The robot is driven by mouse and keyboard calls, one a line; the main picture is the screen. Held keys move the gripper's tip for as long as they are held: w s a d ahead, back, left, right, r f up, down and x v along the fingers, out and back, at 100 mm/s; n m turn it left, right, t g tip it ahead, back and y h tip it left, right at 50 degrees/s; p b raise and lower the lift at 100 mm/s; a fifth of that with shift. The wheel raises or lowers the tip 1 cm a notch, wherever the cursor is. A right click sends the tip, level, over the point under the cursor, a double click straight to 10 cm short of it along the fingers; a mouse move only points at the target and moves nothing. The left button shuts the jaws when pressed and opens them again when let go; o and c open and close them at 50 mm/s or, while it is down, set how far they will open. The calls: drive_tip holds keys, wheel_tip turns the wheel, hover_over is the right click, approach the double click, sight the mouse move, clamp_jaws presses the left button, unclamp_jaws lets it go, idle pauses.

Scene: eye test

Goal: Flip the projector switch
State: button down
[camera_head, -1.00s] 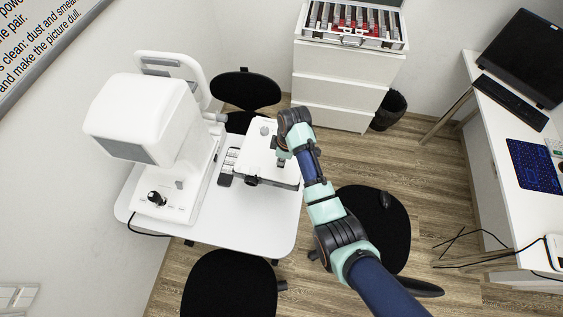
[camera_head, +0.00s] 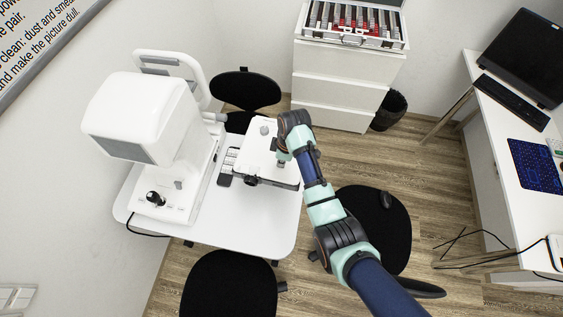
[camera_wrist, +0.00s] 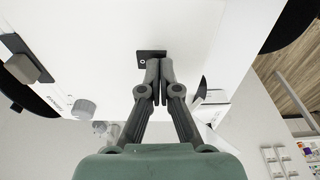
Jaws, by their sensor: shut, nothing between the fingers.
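The white projector (camera_head: 262,150) sits on the white table, with a lens-like dark knob at its front. My gripper (camera_wrist: 160,64) is shut and empty, with its fingers pointing at the projector's white face. A small dark plate (camera_wrist: 143,57), which looks like the switch, lies right at the fingertips in the wrist view. The fingers partly cover it, so I cannot tell whether they touch it or which way the switch is set. In the head view my gripper (camera_head: 281,162) is at the projector's right side, and the switch is not visible there.
A large white eye-test machine (camera_head: 150,115) stands left of the projector. A grey knob (camera_wrist: 84,109) sticks out from the white body in the wrist view. Black stools (camera_head: 230,285) surround the table (camera_head: 225,232). A lens case (camera_head: 352,40) lies on the drawers behind.

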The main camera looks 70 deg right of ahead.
drive_tip(key=shift+f, duration=0.25)
wheel_tip(320, 180, up, 7)
drive_tip(key=p, duration=0.7)
drive_tip(key=shift+r, duration=0.15)
idle(0.5)
